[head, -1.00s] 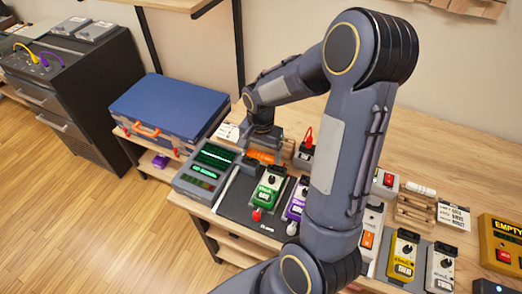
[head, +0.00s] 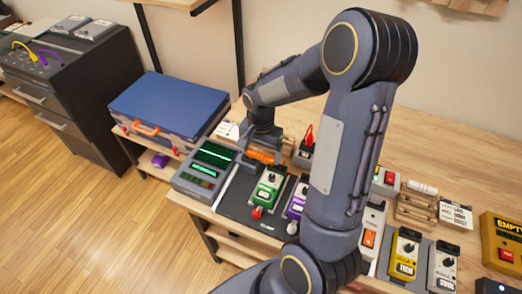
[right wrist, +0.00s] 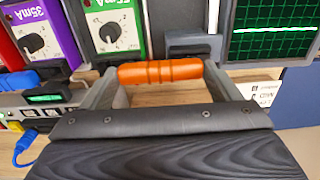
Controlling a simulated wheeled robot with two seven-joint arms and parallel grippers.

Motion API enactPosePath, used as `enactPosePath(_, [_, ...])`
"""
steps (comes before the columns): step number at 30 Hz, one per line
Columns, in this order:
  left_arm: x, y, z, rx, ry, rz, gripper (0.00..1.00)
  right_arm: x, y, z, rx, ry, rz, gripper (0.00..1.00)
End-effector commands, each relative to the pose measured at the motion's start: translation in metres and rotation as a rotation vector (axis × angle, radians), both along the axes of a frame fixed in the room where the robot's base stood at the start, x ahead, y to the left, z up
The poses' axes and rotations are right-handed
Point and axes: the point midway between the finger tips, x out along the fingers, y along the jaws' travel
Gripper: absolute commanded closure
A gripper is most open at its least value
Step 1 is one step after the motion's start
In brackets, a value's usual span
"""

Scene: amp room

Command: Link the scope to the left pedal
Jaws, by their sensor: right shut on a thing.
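The scope (head: 190,182) is a grey box with lit green screens at the left end of the bench. Its green trace screen (right wrist: 272,28) shows at the top right of the right wrist view. The green pedal (head: 267,192), leftmost of the pedals, stands right of the scope on a dark board; it also shows in the right wrist view (right wrist: 111,22). My right gripper (head: 262,148) is behind them, shut on an orange ribbed piece (right wrist: 160,72), which lies crosswise between its fingertips. Any cable on it is hidden. My left gripper is not in view.
A purple pedal (head: 297,200) stands right of the green one. A small box with a red plug (head: 306,148) is behind them. A blue case (head: 170,105) lies left of the scope. Yellow and grey pedals stand at the right; my arm hides the middle bench.

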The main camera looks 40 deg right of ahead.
Motion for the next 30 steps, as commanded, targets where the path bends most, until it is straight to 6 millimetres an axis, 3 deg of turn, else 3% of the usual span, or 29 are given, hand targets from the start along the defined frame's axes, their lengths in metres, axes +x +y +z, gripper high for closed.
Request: enactPosePath(30, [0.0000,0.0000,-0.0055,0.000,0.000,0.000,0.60,0.0001,0.0000,-0.0055,0.000,0.000,0.000,0.40])
